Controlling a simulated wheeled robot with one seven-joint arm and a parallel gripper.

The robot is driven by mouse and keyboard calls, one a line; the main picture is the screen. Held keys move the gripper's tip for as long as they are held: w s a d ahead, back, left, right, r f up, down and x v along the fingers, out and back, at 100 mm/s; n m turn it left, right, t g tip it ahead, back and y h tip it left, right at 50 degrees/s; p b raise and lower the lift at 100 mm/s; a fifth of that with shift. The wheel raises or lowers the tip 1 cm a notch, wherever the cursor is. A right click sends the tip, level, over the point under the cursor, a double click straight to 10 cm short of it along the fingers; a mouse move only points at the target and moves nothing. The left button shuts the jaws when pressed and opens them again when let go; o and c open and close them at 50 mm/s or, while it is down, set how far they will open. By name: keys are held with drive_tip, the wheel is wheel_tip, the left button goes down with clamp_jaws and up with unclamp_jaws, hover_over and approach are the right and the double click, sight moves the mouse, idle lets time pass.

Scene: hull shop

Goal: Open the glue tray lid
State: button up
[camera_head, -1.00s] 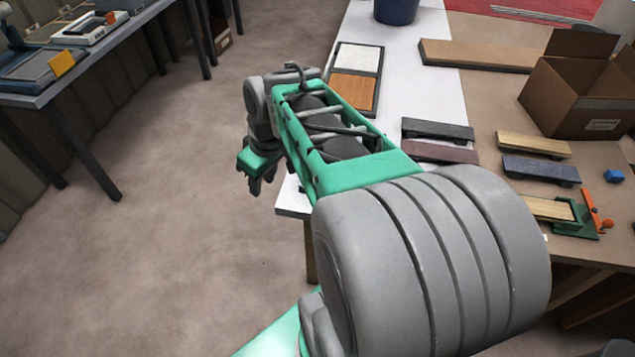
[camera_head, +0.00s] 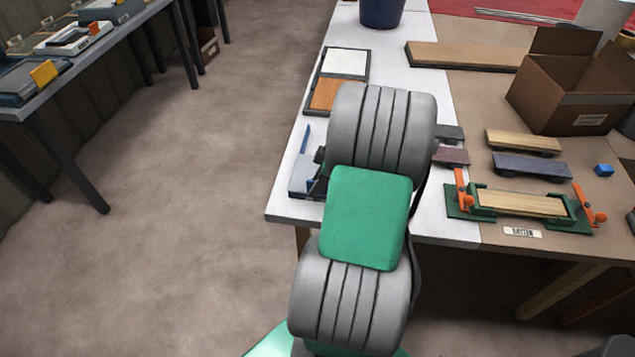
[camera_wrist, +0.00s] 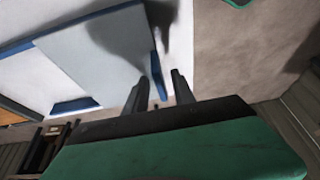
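In the head view the glue tray (camera_head: 303,178) is a pale blue-grey piece with a blue upright edge (camera_head: 305,139), at the left edge of the white table. My arm hides its right part. In the wrist view a pale panel (camera_wrist: 95,55) with blue edging fills the left, and a narrow blue tab (camera_wrist: 156,74) stands at its right end. My gripper (camera_wrist: 159,77) has its two dark fingers apart, one on each side of the tab. I cannot tell whether either touches it.
A framed white and wood panel (camera_head: 321,95) lies behind the tray. An open cardboard box (camera_head: 565,100), sanding blocks (camera_head: 530,165) and a green clamp fixture (camera_head: 484,213) are at the right. A blue bucket (camera_head: 381,12) stands at the back. Open floor (camera_head: 190,220) lies left.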

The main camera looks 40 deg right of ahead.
clamp_jaws()
idle(1.4)
